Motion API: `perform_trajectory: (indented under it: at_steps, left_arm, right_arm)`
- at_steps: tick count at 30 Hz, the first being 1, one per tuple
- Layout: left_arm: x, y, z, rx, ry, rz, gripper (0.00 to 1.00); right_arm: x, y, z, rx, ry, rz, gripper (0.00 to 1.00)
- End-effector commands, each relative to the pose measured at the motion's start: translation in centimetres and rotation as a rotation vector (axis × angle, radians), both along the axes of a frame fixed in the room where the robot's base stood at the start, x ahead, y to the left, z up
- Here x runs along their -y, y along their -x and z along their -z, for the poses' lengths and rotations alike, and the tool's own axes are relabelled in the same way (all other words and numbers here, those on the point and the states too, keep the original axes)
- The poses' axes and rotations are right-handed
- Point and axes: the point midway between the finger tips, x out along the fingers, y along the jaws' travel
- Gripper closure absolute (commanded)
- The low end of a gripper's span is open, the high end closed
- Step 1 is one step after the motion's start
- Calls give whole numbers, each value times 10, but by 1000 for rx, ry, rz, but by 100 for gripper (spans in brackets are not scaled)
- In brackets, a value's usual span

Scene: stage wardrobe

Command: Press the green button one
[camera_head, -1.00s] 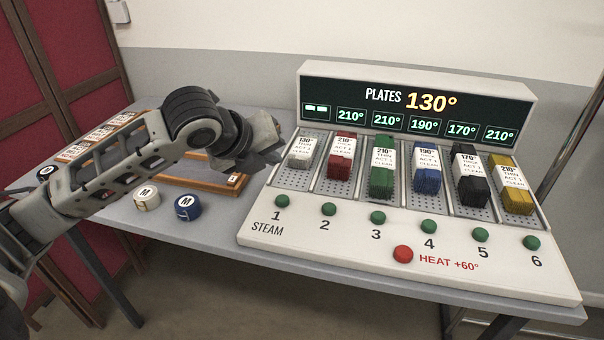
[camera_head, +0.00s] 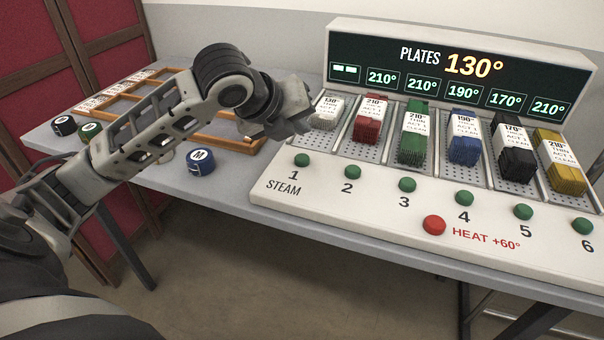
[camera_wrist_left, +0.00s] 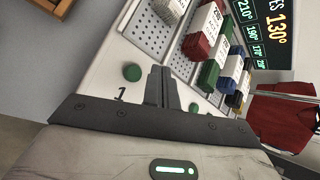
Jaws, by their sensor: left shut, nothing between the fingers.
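The green button one (camera_head: 302,160) is at the left end of the row of green buttons on the white steam panel (camera_head: 284,201), above the printed 1. It also shows in the left wrist view (camera_wrist_left: 132,72), just left of the fingertips and apart from them. My left gripper (camera_head: 306,122) is shut and empty, above and behind the button, near the first plate with its grey cloth. Its closed fingers (camera_wrist_left: 161,86) show in the left wrist view. My right gripper is in neither view.
More green buttons, such as button two (camera_head: 351,172), run to the right. A red heat button (camera_head: 434,225) is at the front. The display (camera_head: 455,75) reads PLATES 130°. A wooden tray (camera_head: 249,147) and a blue tape roll (camera_head: 201,162) lie left of the panel.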

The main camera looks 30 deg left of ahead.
Motion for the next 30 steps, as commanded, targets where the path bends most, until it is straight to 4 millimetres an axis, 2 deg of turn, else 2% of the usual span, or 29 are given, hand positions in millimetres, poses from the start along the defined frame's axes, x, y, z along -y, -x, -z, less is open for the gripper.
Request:
perform_trajectory:
  at_steps: [1,9,30]
  left_arm:
    - [0,0,16,1,1,1,100]
    - [0,0,33,-1,-1,-1,100]
    - [0,0,36,0,0,0,100]
  right_arm:
    - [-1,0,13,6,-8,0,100]
    - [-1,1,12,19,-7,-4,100]
    - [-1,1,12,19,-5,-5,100]
